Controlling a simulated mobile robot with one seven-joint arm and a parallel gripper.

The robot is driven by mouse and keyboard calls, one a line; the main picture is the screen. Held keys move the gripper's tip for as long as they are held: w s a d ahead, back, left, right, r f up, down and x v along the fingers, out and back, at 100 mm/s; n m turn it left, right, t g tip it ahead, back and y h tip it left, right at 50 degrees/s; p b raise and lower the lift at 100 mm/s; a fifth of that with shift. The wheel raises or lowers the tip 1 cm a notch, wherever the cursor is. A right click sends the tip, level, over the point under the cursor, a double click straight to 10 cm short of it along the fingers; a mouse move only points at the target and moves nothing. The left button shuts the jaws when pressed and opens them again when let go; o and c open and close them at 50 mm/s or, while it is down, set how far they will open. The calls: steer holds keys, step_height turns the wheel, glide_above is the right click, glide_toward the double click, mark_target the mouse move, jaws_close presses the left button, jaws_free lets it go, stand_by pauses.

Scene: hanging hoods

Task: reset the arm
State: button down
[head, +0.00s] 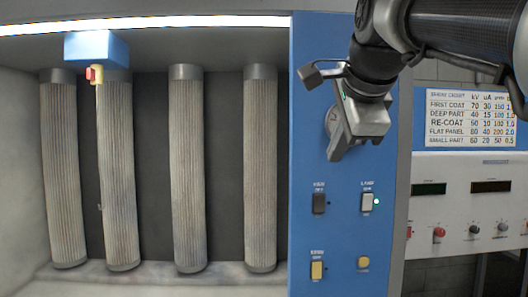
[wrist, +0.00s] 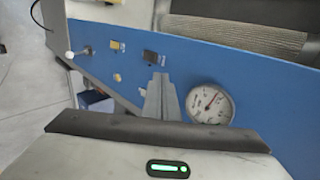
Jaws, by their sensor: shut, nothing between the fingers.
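My arm reaches in from the upper right in the head view. My gripper (head: 335,157) points downward in front of the blue panel (head: 310,222). Its fingers are shut together with nothing between them. In the wrist view the shut fingers (wrist: 163,78) stand up against the blue panel, just left of a round white dial gauge (wrist: 211,104). In the head view the gripper partly covers this gauge. I cannot tell whether the fingers touch the panel.
Several pleated filter cylinders (head: 188,170) hang in the hood at left. A control box (head: 470,210) with displays and knobs is at right, under a settings chart (head: 470,118).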

steer(key=s+f+n+g, duration=0.1)
steer(key=s+f+n, duration=0.5)
steer(key=f, duration=0.5)
steer(key=s+a+f+n+g, duration=0.1)
steer(key=s+f+n+g, duration=0.1)
steer(key=s+f+n, duration=0.4)
steer(key=s+f+n+g, duration=0.1)
steer(key=s+f+n, duration=0.5)
steer(key=f, duration=1)
steer(key=shift+s+a+f+g, duration=0.3)
steer(key=shift+s+f, duration=0.1)
steer(key=shift+s, duration=0.35)
steer(key=shift+w+d, duration=0.1)
